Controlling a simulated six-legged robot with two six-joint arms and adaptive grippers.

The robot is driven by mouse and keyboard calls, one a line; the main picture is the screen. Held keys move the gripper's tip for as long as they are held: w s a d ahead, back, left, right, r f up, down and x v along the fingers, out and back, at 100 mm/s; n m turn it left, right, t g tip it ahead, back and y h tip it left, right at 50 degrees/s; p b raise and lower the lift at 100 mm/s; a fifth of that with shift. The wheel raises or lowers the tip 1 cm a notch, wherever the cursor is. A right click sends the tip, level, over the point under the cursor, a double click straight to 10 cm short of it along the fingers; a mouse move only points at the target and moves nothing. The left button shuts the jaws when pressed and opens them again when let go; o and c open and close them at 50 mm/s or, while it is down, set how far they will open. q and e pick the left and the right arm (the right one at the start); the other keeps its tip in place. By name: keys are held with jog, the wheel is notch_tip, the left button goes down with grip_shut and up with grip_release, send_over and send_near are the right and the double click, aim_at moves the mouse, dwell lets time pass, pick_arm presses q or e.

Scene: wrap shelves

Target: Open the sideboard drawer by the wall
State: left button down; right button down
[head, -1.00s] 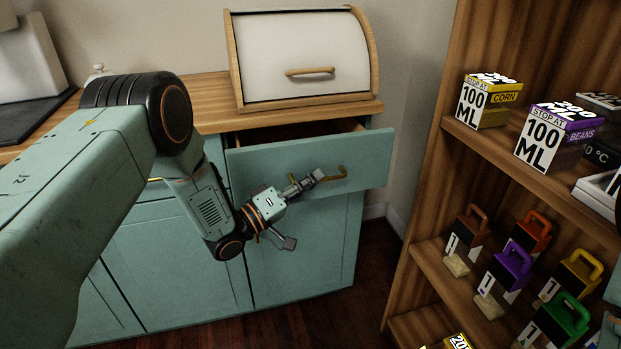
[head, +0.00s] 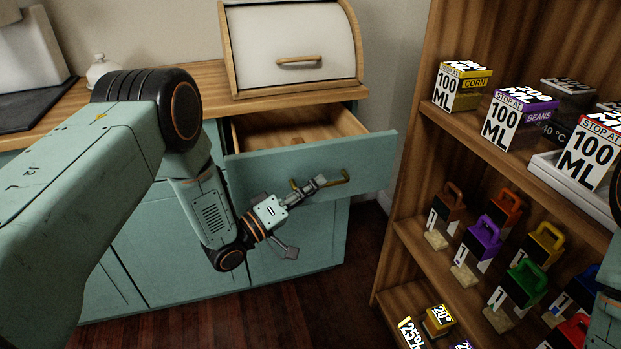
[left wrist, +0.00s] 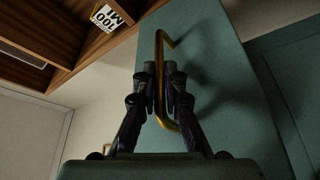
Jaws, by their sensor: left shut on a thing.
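The teal sideboard drawer (head: 370,153) beneath the bread box is pulled well out, and its wooden inside shows. The brass bar handle (head: 338,181) is on the drawer front. My left gripper (head: 309,188) is shut on this handle. In the left wrist view the fingers (left wrist: 162,88) close on the brass handle (left wrist: 161,50) from both sides, against the teal drawer front (left wrist: 215,80). My right gripper is not in view.
A white bread box (head: 292,45) with a wooden frame stands on the sideboard top (head: 215,95). A wooden shelf (head: 415,165) with labelled boxes and coloured padlock-like items stands close on the right. Dark floor (head: 330,290) lies open between them.

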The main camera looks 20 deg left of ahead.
pick_arm(q)
jog(key=shift+s+d+p, duration=0.4)
jog(key=shift+s+d, duration=0.25)
jog(key=shift+s, duration=0.25)
jog(key=c, duration=1.7)
grip_release()
jog(key=shift+s, duration=0.1)
jog(key=v, duration=1.2)
